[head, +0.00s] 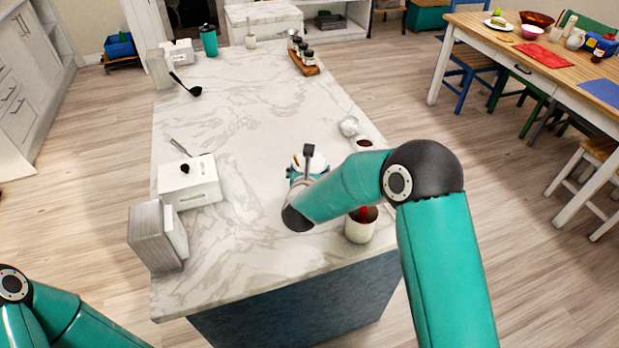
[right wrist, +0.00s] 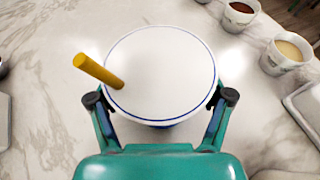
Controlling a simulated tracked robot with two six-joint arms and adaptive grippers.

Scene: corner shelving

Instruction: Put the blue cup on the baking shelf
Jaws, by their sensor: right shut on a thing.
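A round, white-topped vessel with a blue rim (right wrist: 165,70) fills the middle of the right wrist view. In the head view the gripper (head: 308,172) is over the marble counter, and the arm hides much of the cup. I cannot tell if the cup touches the counter. My left gripper is out of view. I cannot tell which shelf is the baking shelf.
On the marble counter (head: 250,110) are a white box (head: 190,182), a grey holder (head: 155,238), a ladle (head: 187,87), a teal tumbler (head: 208,40) and a spice rack (head: 303,60). A cream cup (head: 360,230) stands near the front edge. The counter's middle is clear.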

